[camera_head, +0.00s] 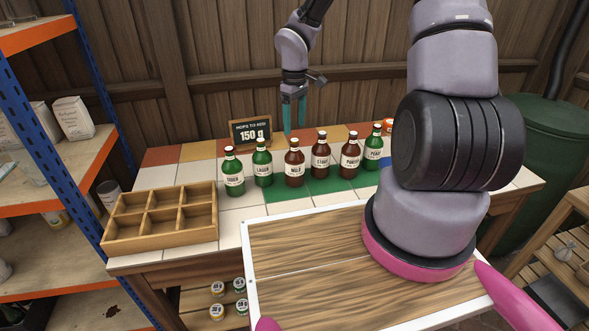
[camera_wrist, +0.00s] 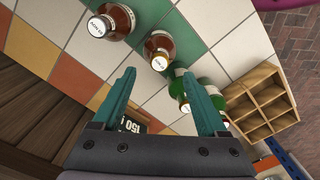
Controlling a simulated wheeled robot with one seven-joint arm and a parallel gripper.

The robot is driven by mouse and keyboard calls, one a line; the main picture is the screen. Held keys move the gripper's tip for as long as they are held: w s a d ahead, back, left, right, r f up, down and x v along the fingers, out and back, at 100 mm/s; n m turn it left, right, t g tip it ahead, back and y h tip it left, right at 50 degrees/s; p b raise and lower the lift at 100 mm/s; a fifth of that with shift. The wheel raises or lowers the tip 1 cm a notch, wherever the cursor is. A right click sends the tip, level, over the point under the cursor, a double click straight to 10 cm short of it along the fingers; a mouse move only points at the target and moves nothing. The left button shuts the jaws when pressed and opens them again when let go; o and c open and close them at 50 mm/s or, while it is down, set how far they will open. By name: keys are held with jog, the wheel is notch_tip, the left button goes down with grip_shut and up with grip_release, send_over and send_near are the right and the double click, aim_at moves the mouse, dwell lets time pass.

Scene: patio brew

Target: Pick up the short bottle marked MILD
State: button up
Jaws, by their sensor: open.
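The brown bottle marked MILD (camera_head: 294,168) stands upright on the tiled table, third from the left in a row of bottles. It appears about as tall as its neighbours. In the wrist view, the brown bottle (camera_wrist: 158,46) just beyond the fingertips appears to be the same one; its label is too small to read surely. My gripper (camera_head: 294,122) hangs fingers down above and seemingly behind this bottle, apart from it. Its teal fingers (camera_wrist: 157,74) are open with nothing held between them.
Green bottles marked LAGER (camera_head: 263,168) and SOUR (camera_head: 233,178) stand to the left. Brown bottles (camera_head: 320,158) (camera_head: 350,160) and a green bottle (camera_head: 373,152) stand right. A sign (camera_head: 250,131) reading 150 g is behind. An empty divided crate (camera_head: 160,243) sits at the left.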

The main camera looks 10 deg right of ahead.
aim_at(295, 140)
jog(key=shift+f, duration=3.55)
grip_shut()
jog(key=shift+w, duration=0.1)
